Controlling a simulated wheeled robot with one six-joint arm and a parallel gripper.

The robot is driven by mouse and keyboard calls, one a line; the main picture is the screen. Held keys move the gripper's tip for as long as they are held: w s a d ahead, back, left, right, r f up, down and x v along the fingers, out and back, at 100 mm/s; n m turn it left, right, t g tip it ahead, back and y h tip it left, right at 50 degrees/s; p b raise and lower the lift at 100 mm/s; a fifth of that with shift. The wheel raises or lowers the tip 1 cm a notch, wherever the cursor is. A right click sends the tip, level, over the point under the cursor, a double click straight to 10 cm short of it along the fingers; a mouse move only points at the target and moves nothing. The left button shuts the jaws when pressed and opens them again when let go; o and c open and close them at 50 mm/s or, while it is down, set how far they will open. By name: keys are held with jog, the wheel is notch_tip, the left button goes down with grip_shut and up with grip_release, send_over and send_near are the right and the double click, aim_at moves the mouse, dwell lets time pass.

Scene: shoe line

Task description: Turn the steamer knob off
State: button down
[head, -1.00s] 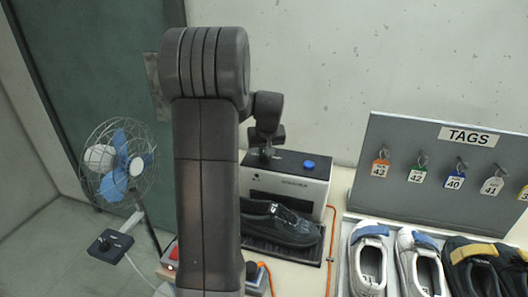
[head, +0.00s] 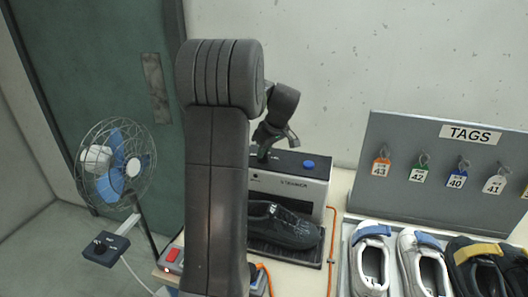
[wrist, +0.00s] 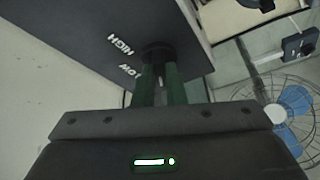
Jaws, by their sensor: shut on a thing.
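The steamer (head: 318,190) is a grey box with a dark top, standing behind my arm in the head view. In the wrist view its top panel (wrist: 75,35) carries the words HIGH and, partly covered, LOW. The dark round steamer knob (wrist: 157,50) sits beside these words. My gripper (wrist: 159,78) has its two green fingers shut on the knob. In the head view my gripper (head: 264,154) reaches down to the left part of the steamer's top, and the knob is hidden there. I cannot tell which setting the knob points to.
A blue button (head: 309,164) is on the steamer's top. A black shoe (head: 285,226) lies on a dark tray before it. A caged fan (head: 118,165) stands left, a red switch (head: 172,255) lower left. The tag board (head: 440,165) and several shoes are right.

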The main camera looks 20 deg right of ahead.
dwell(0.3)
jog(key=c, duration=1.5)
grip_release()
jog(key=shift+r, duration=0.1)
jog(key=b+v, duration=0.1)
jog(key=v, duration=1.2)
jog(key=shift+s+d+r, duration=0.1)
jog(key=shift+s+r, duration=0.1)
jog(key=shift+r, duration=0.1)
jog(key=shift+f, duration=0.1)
jog(key=p+x, duration=0.1)
jog(key=x, duration=1.2)
jog(key=shift+w+f, duration=0.2)
jog(key=shift+f, duration=0.1)
